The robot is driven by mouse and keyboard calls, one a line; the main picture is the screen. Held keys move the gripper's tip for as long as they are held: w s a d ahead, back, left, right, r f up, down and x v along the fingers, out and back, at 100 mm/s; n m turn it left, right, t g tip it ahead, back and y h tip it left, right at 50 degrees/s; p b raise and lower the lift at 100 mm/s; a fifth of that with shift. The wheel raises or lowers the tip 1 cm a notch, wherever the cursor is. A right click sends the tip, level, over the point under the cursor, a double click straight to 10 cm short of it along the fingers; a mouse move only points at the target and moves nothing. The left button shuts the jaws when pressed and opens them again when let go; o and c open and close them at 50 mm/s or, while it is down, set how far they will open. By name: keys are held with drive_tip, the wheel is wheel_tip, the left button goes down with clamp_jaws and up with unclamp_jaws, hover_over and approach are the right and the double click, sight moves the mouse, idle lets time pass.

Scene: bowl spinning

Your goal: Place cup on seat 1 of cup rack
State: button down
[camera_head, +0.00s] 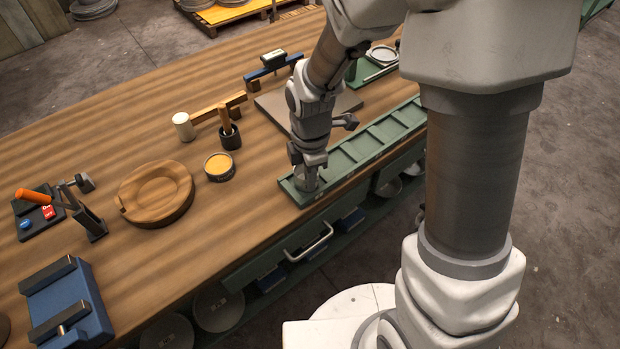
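The long green rack (372,150) runs along the front edge of the wooden bench and is divided by crosswise ribs into several seats. My gripper (307,168) points down over the rack's left end. A small grey form (309,184) shows right under the gripper, inside the leftmost seat; it may be the cup or part of the fingers, I cannot tell which. The fingertips are too small and too covered to show whether they are open or shut. Seat numbers cannot be read. The seats to the right of my gripper look empty.
A lever clamp (90,218) and blue vise (66,303) are farther left. The bench front between is clear.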

drive_tip(key=c, duration=1.5)
unclamp_jaws()
drive_tip(key=shift+f, duration=0.25)
drive_tip(key=o, duration=0.4)
drive_tip(key=shift+o, duration=0.2)
wheel_tip(320, 180, up, 12)
drive_tip(key=p, duration=0.2)
drive_tip(key=s+d+r+m+t, duration=0.5)
drive_tip(key=s+d+r+m, duration=0.5)
drive_tip(key=m, duration=1.1)
drive_tip(key=shift+s+d+r, duration=0.35)
drive_tip(key=shift+s+r, duration=0.85)
drive_tip(key=shift+r, duration=0.3)
